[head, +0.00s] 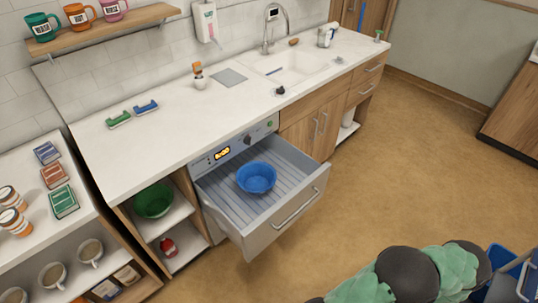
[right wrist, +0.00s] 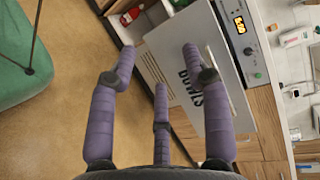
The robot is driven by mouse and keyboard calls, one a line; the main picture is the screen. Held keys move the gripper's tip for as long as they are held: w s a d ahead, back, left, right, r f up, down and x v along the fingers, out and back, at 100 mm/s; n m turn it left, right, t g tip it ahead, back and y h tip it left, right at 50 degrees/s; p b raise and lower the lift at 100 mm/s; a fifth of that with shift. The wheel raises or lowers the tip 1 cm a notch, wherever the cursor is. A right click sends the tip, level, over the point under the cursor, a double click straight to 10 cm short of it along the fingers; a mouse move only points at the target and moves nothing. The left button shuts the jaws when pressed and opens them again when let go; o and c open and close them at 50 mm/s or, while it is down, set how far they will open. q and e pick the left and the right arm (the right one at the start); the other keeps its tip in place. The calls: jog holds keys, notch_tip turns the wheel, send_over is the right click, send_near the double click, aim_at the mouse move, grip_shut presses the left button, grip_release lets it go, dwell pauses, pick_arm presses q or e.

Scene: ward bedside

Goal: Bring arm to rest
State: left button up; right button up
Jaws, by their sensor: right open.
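My right gripper (right wrist: 160,66) shows in the right wrist view with its purple padded fingers spread apart. It is open, and I see nothing held between them. Past the fingers is the pale front of a drawer (right wrist: 205,95) lettered "BOWLS"; I cannot tell a touch from this angle. In the head view the drawer (head: 262,222) is pulled out, with a blue bowl (head: 257,178) upright inside. A green padded part of my arm crosses the bottom right of the head view. Its gripper is out of that frame. My left gripper is not in view.
The counter (head: 150,150) runs above the drawer to a sink (head: 295,65). A green bowl (head: 153,201) and a red bottle (head: 168,246) sit on shelves left of the drawer. A blue object (head: 500,260) stands at the lower right. The floor (head: 420,160) between is clear.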

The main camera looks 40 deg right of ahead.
jog(key=w+a+f+n+g+y, duration=0.2)
jog(key=w+a+f+n+g, duration=0.55)
jog(key=w+a+g, duration=0.55)
jog(key=w+a+r+n+h, duration=0.2)
jog(key=w+a+h, duration=0.3)
jog(key=w+a, duration=0.4)
jog(key=a+n, duration=0.1)
jog(key=a, duration=0.2)
jog(key=shift+w+r+h, duration=0.2)
jog(key=shift+w+h, duration=0.1)
jog(key=shift+w, duration=0.05)
jog(key=shift+c, duration=0.3)
